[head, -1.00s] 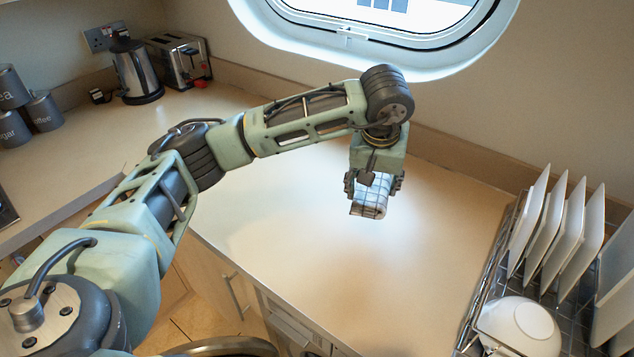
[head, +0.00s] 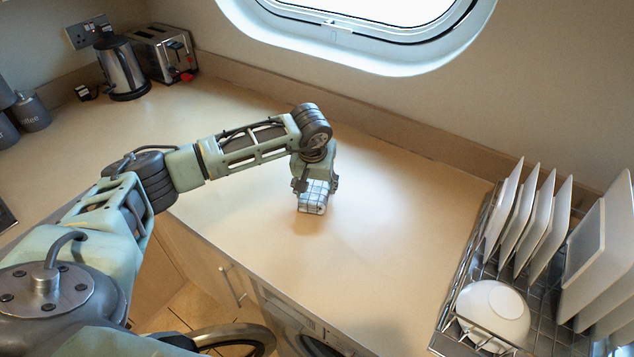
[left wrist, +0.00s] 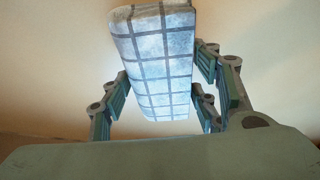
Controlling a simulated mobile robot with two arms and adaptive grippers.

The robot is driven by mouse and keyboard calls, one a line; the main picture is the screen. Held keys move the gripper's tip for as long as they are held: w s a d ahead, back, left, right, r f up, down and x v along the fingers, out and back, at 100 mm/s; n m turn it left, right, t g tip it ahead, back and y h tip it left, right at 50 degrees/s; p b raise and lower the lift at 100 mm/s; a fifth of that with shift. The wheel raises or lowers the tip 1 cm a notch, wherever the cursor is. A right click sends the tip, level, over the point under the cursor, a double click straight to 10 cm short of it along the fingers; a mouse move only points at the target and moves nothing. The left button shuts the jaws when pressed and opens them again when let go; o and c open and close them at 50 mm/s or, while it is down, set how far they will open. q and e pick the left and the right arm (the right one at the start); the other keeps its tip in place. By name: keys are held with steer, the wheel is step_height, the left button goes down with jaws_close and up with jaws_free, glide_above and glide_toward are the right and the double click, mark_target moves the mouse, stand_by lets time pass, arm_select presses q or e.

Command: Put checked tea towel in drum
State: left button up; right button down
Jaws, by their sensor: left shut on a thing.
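The checked tea towel (head: 313,198) is a folded white and pale blue block with dark grid lines. My left gripper (head: 314,189) is shut on it and holds it over the worktop near the front edge. In the left wrist view the towel (left wrist: 158,62) lies between the fingers of my left gripper (left wrist: 165,95). The drum belongs to a washing machine (head: 310,338) under the worktop; its open round door (head: 238,335) shows at the bottom, and the drum's inside is hidden. My right gripper is not in view.
A dish rack (head: 455,310) with upright plates (head: 548,235) and a white bowl (head: 493,312) stands at the right. A kettle (head: 122,70) and a toaster (head: 162,52) stand at the back left. The worktop (head: 400,220) between is clear.

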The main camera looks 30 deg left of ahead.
arm_select(q)
steer(key=shift+f, duration=0.6)
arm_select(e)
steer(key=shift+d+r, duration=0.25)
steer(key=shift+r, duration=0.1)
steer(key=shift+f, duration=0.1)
arm_select(q)
steer(key=shift+f, duration=0.2)
steer(key=o, duration=1.3)
steer(key=shift+c, duration=0.2)
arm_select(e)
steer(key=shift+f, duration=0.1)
arm_select(q)
steer(key=shift+r, duration=0.2)
